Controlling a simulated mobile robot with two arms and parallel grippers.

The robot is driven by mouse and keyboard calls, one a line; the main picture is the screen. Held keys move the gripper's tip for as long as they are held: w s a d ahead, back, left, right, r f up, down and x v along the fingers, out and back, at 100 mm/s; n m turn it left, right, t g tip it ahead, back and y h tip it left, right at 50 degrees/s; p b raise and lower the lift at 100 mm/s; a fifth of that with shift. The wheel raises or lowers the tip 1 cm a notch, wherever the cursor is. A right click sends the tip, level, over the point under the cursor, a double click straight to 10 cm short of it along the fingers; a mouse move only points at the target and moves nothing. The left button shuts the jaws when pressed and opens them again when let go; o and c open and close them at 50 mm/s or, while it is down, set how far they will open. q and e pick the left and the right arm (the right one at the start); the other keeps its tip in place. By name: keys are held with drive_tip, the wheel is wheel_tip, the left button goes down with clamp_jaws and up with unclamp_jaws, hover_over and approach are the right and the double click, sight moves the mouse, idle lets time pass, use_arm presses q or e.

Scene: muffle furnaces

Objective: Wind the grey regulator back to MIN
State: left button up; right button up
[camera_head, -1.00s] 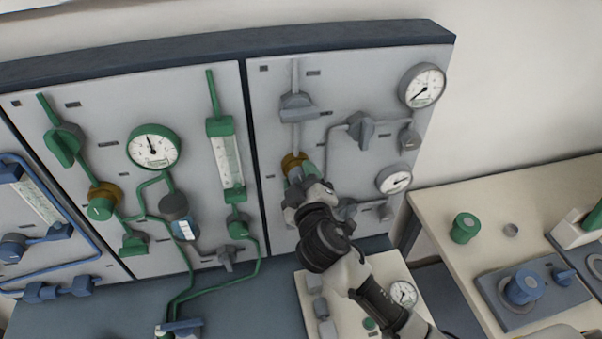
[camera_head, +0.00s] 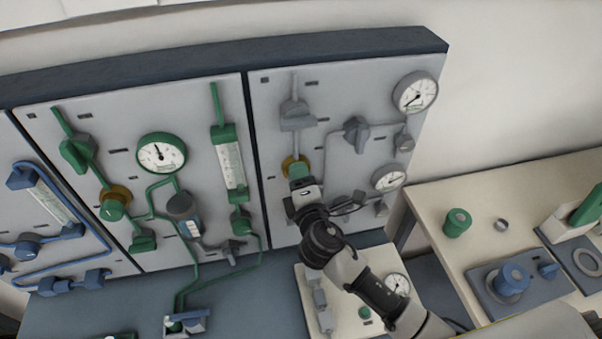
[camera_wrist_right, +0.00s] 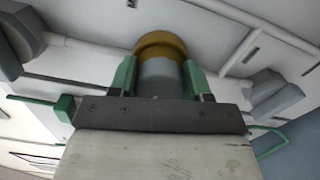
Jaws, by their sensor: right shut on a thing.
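The grey regulator (camera_wrist_right: 160,76) is a grey cylinder in front of a brass collar (camera_wrist_right: 160,44) on the right-hand grey panel. In the head view the collar (camera_head: 292,164) shows above my gripper, which hides most of the knob. My right gripper (camera_wrist_right: 162,80) has a green-padded finger on each side of the knob and is shut on it. It also shows in the head view (camera_head: 300,178), reaching up from below. The regulator's markings cannot be read. My left gripper is not in view.
Grey valves (camera_head: 297,117) and (camera_head: 356,133) and two gauges, upper (camera_head: 415,93) and lower (camera_head: 389,178), surround the regulator. The neighbouring panel carries a green regulator (camera_head: 112,209). A side table (camera_head: 440,205) stands right.

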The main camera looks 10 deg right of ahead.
drive_tip(key=shift+n+p, duration=1)
drive_tip(key=shift+n, duration=1.3)
drive_tip(key=o, duration=0.9)
drive_tip(key=shift+o, duration=0.2)
drive_tip(key=s+b, duration=0.3)
drive_tip(key=s, duration=0.7)
drive_tip(key=shift+s, duration=0.4)
